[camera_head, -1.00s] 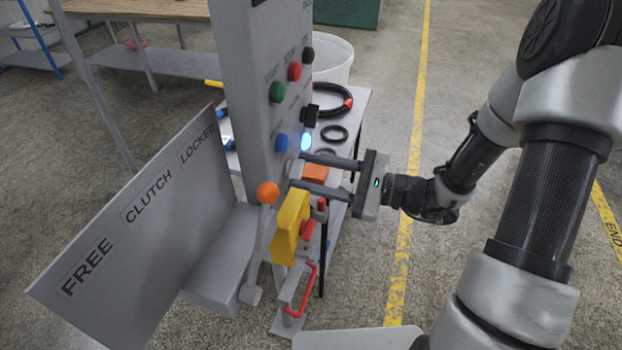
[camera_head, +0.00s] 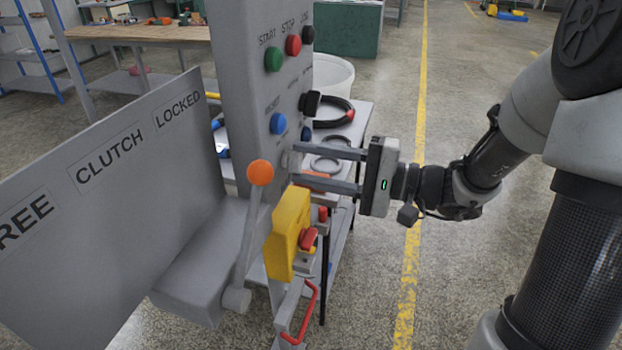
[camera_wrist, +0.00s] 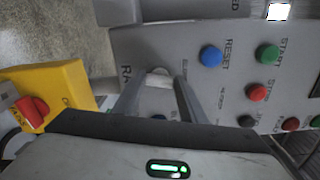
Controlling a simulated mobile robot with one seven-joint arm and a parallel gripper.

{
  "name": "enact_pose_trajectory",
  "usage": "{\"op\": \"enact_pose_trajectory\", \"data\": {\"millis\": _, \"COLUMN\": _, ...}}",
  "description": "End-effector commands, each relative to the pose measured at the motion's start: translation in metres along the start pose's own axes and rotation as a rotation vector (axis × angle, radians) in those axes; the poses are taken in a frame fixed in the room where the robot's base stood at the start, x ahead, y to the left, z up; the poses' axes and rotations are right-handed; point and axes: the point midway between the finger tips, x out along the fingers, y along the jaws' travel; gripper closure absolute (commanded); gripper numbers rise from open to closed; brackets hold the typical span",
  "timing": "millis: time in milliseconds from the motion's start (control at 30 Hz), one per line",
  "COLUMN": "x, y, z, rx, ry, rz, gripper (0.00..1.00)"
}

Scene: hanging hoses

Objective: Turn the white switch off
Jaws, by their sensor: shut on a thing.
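The white switch (camera_wrist: 160,73) sits on the grey control panel (camera_wrist: 205,85), between my two fingertips in the wrist view. In the head view, a small part of the white switch (camera_head: 287,160) shows at the panel's edge, partly hidden by the fingers. My gripper (camera_head: 294,165) reaches in from the right, with its fingertips at the panel. It is shut on the white switch; the fingers stand apart by its width. A small dark blue lamp (camera_head: 306,133) sits just above the upper finger and looks unlit.
Green (camera_head: 273,59), red (camera_head: 293,45) and blue (camera_head: 278,123) buttons sit higher on the panel. A table with hoses (camera_head: 345,135) stands behind.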

Motion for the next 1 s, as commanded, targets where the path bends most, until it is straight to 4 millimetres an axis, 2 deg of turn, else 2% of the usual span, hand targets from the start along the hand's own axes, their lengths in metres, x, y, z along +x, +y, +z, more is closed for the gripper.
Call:
{"op": "enact_pose_trajectory", "data": {"millis": 33, "x": 0.0, "y": 0.0058, "z": -0.0009, "rx": -0.036, "ry": 0.0, "rz": 0.001, "gripper": 0.85}}
{"op": "enact_pose_trajectory", "data": {"millis": 400, "x": -0.0003, "y": 0.0031, "z": -0.0002, "rx": -0.2, "ry": 0.0, "rz": 0.001, "gripper": 0.85}}
{"op": "enact_pose_trajectory", "data": {"millis": 967, "x": -0.0003, "y": 0.0011, "z": 0.0001, "rx": -0.232, "ry": -0.001, "rz": 0.002, "gripper": 0.85}}
{"op": "enact_pose_trajectory", "data": {"millis": 1000, "x": -0.0003, "y": 0.0012, "z": 0.0001, "rx": -0.232, "ry": -0.001, "rz": 0.002, "gripper": 0.61}}
